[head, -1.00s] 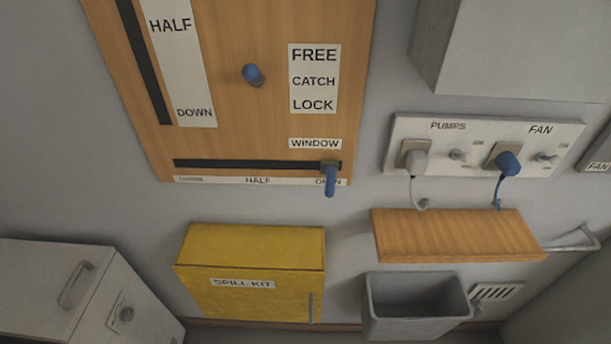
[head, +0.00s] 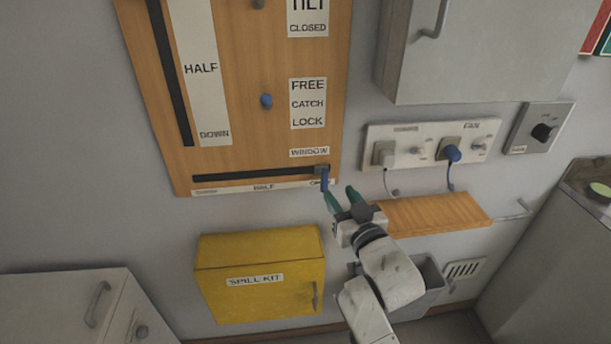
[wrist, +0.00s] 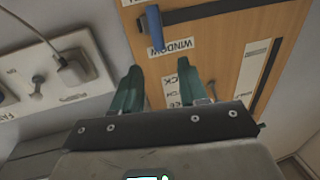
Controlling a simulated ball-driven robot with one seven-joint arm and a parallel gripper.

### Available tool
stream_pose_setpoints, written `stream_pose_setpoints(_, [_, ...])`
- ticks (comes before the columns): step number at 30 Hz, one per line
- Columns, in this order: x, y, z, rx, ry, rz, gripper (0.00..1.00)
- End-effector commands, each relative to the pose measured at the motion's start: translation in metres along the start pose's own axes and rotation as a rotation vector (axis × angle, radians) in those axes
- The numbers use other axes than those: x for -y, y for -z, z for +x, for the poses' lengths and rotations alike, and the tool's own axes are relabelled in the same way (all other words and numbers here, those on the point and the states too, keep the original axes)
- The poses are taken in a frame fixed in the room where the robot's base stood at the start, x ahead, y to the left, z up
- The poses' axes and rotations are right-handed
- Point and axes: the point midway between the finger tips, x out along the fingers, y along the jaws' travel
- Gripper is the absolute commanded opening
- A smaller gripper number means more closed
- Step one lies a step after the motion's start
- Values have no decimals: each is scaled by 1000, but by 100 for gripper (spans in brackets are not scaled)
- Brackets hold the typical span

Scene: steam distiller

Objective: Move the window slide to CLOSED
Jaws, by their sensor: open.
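The window slide (head: 324,179) has a blue handle and sits at the right end of its dark horizontal slot (head: 250,176), at the OPEN label, which is partly covered. CLOSED marks the slot's left end and HALF its middle. My gripper (head: 341,197), with green fingers, is open and empty just below and right of the handle. In the wrist view the blue handle (wrist: 154,28) lies ahead of my open gripper (wrist: 160,68), beyond the fingertips and roughly in line with the gap. The fingers seem apart from it.
A wooden shelf (head: 435,213) and the pump and fan socket panel (head: 430,146) are close on the right. A yellow spill kit box (head: 260,300) is below. A blue catch knob (head: 266,101) is above the slot. The slot left of the slide is clear.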

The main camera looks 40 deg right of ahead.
Motion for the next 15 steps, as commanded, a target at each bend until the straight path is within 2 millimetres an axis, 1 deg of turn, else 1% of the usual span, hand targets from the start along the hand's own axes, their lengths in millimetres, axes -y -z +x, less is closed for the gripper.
stream_pose_setpoints(5, [0,2,26,1,0,0,43])
stream_pose_setpoints(12, [0,1,70,2,-1,0,43])
stream_pose_setpoints(15, [0,0,84,3,0,1,43])
